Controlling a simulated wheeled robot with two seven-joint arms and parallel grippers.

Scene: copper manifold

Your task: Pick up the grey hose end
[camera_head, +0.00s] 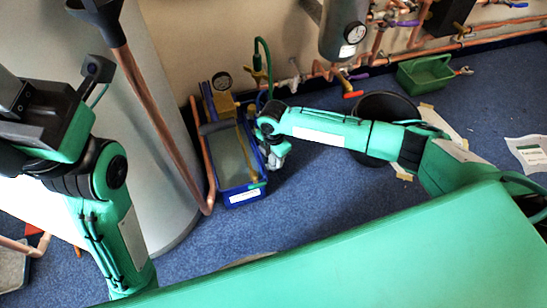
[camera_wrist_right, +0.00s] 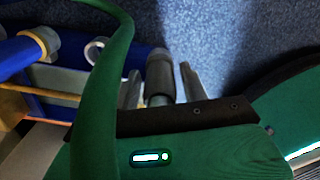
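The grey hose end (camera_wrist_right: 160,78) is a dark grey sleeve in the right wrist view, joined to a blue hose (camera_wrist_right: 125,58). My right gripper (camera_wrist_right: 160,88) is open, with one finger on each side of the sleeve. Narrow gaps seem to show beside it, so I see no firm grip. In the head view my right gripper (camera_head: 277,156) points down at the right side of a blue tank (camera_head: 243,197); the hose end cannot be made out there. The dark end of my left arm (camera_head: 97,69) is raised at the upper left; its fingers are unclear.
A green hose (camera_wrist_right: 102,90) crosses close in front of the right wrist camera. A black bucket (camera_head: 386,106) and green tray (camera_head: 425,74) stand to the right.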

